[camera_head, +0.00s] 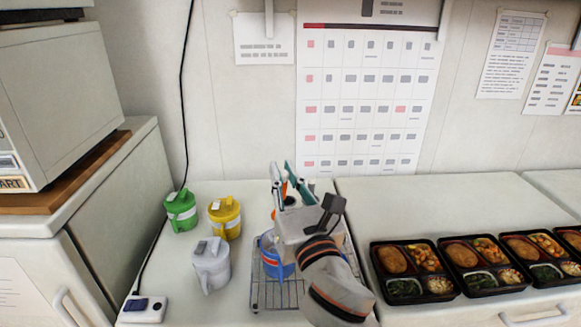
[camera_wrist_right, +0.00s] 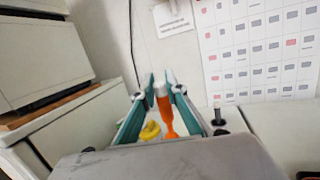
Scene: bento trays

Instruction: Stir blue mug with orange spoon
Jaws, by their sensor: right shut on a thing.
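My right gripper (camera_head: 283,170) is over the wire rack, and it also shows in the right wrist view (camera_wrist_right: 161,80). It is shut on the orange spoon (camera_wrist_right: 165,115), whose orange handle stands between the green fingers. In the head view only a small part of the spoon (camera_head: 284,188) shows. The blue mug (camera_head: 267,262) stands on the wire rack, beside and partly behind my right wrist. Most of it is hidden, so I cannot tell whether the spoon is in it. My left gripper is not in view.
A green mug (camera_head: 181,212), a yellow mug (camera_head: 225,218) and a white mug (camera_head: 211,264) stand left of the wire rack (camera_head: 263,300). Several bento trays (camera_head: 411,298) line the right counter. A black cord (camera_head: 184,90) runs down to a socket strip (camera_head: 144,310).

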